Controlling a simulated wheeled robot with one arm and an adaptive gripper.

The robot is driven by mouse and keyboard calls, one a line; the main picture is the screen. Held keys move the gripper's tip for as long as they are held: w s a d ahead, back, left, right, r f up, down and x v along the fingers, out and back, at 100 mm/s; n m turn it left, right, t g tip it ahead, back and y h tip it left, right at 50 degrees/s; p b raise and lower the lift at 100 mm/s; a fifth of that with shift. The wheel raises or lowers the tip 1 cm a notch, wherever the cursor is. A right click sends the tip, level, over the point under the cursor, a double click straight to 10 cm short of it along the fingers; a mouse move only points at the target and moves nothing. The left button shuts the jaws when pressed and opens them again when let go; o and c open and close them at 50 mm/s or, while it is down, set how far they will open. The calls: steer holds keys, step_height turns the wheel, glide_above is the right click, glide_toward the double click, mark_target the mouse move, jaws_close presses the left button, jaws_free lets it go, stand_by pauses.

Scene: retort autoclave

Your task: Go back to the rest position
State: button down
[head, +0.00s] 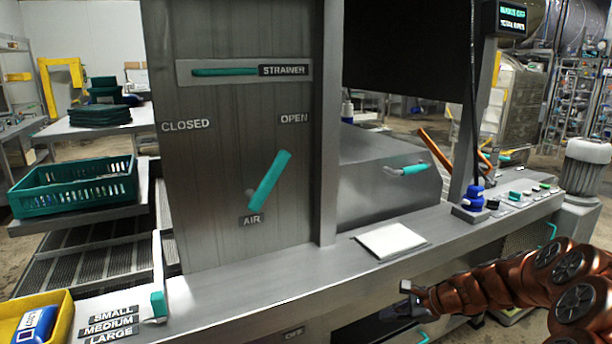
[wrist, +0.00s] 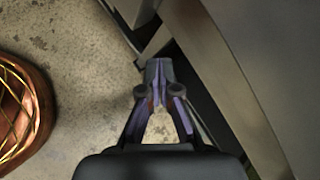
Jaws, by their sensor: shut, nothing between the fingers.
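My gripper (head: 408,303) is at the lower right in the head view, at the end of my copper-coloured arm, in front of the steel machine's front edge and below its counter. In the wrist view my gripper (wrist: 158,68) points along the machine's side, with the floor beneath. Its fingertips are together and nothing shows between them.
A steel counter (head: 290,285) runs across the front, with a white sheet (head: 391,241) on it. The panel carries a teal air lever (head: 269,180) and strainer handle (head: 225,72). A green basket (head: 75,188) stands left, a yellow bin (head: 60,308) lower left.

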steer(key=s+a+r+n+g+h+p, duration=0.1)
steer(key=s+a+r+n+g+p, duration=0.1)
steer(key=s+a+r+n+p, duration=0.55)
steer(key=s+a+r+n+g+h+p, duration=0.1)
steer(key=s+a+r+n+g+p, duration=0.2)
steer(key=s+r, duration=0.85)
steer(key=s+d+r+n+h+p, duration=0.2)
steer(key=s+r+p, duration=0.1)
steer(key=s, duration=0.4)
steer(key=s+d+r+n+g+h+p, duration=0.1)
steer(key=s+d+r+n+h+p, duration=0.1)
steer(key=s, duration=0.6)
steer(key=s+d+r+n+h+p, duration=0.2)
steer(key=s+d+r+n+p, duration=0.1)
steer(key=s+r, duration=0.3)
steer(key=shift+s+d+h+p, duration=0.15)
steer(key=shift+s+h+p, duration=0.2)
steer(key=shift+s, duration=0.65)
steer(key=shift+n, duration=0.25)
